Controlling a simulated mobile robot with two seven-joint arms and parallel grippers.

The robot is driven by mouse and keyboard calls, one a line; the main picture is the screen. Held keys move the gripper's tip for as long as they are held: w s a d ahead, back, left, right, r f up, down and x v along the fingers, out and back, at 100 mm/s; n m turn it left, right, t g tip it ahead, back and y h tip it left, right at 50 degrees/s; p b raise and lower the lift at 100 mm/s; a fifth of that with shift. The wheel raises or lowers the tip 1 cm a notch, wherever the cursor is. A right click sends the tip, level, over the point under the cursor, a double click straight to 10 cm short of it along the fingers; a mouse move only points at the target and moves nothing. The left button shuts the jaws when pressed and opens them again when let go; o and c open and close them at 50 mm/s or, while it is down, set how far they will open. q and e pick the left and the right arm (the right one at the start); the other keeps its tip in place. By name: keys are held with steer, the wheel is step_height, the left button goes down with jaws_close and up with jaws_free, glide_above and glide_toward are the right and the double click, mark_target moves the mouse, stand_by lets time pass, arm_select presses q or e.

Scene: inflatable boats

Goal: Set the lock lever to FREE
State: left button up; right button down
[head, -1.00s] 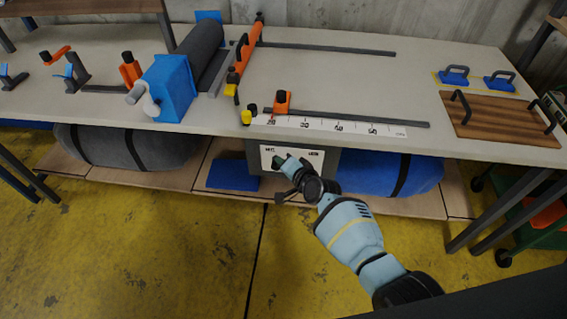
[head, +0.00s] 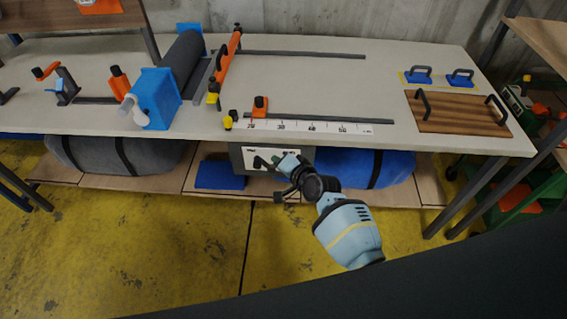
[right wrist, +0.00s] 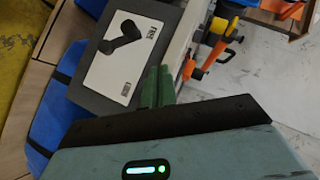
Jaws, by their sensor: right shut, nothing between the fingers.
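The lock lever (head: 261,163) is a short black handle on a white plate (head: 247,154) on a dark grey box under the bench's front edge. My right gripper (head: 279,161) is in front of the plate, just right of the lever, and partly covers the plate. In the right wrist view its green fingers (right wrist: 157,87) are together and empty, apart from the lever. My left gripper is out of view.
The bench top (head: 310,85) overhangs the box, with a ruler strip (head: 310,127) and orange stop (head: 260,106) above it. A blue roll (head: 375,168) lies right of the box, a blue folded piece (head: 219,175) left. The yellow floor in front is clear.

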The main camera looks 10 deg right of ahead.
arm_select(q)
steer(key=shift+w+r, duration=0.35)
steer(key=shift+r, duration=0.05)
arm_select(e)
steer(key=shift+v, duration=1.05)
steer(key=shift+a+r, duration=0.15)
steer(key=s+d+f+n+h, duration=0.1)
steer(key=s+d+f+n, duration=0.15)
steer(key=s+f, duration=0.55)
steer(key=s+d+f+n+g, duration=0.1)
steer(key=s+d+n, duration=0.1)
steer(key=s, duration=0.8)
steer(key=s+d+f+n+g+h, duration=0.1)
steer(key=s+d+n, duration=0.1)
steer(key=s, duration=0.9)
steer(key=s+d+f+n+g+h, duration=0.1)
steer(key=s+n, duration=0.3)
steer(key=s, duration=0.7)
steer(key=shift+d, duration=0.8)
steer(key=shift+f, duration=0.1)
